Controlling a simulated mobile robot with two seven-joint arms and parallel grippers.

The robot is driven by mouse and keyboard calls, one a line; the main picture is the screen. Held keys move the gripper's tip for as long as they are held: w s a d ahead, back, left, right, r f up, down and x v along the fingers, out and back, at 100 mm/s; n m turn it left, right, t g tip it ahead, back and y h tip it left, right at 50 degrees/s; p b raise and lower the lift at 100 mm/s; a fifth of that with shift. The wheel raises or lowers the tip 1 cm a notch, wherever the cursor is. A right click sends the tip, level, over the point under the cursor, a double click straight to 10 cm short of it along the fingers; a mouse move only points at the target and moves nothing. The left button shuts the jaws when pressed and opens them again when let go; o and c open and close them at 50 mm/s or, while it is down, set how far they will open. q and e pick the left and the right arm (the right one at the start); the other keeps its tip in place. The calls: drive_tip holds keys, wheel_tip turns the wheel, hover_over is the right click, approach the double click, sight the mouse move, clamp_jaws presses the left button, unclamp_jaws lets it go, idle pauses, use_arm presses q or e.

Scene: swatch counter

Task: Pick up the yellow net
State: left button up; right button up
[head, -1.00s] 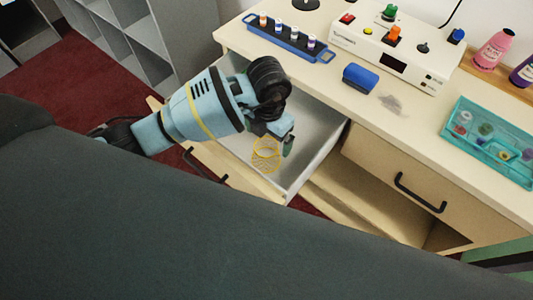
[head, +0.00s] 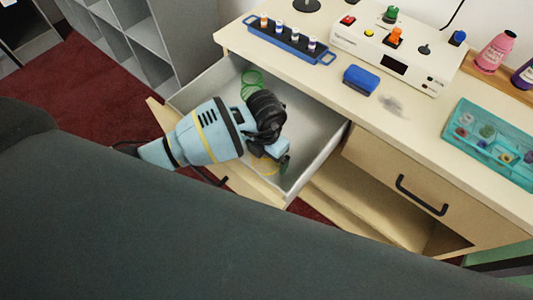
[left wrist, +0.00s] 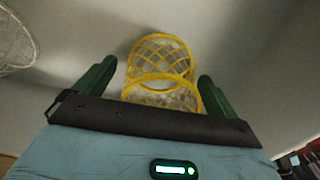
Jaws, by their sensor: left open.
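The yellow net (left wrist: 161,52) is an open mesh basket with two yellow rims, lying in the open drawer. In the head view only a little of the yellow net (head: 269,168) shows, below my left gripper (head: 276,163), which hides the rest. In the left wrist view my left gripper (left wrist: 157,72) is open, with one green finger on each side of the net. I see space between the fingers and the mesh. My right gripper is not in view.
The drawer (head: 311,150) also holds a green ringed item (head: 252,80) near its back. A pale mesh piece (left wrist: 16,42) shows in the left wrist view. The counter above carries a blue rack (head: 288,42), a blue block (head: 360,79) and a white control box (head: 370,42).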

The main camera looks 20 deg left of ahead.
use_arm(q)
drive_tip(key=c, duration=1.1)
drive_tip(key=shift+o, duration=0.2)
drive_tip(key=shift+r, duration=0.1)
wheel_tip(320, 180, up, 10)
drive_tip(key=shift+p, duration=0.45)
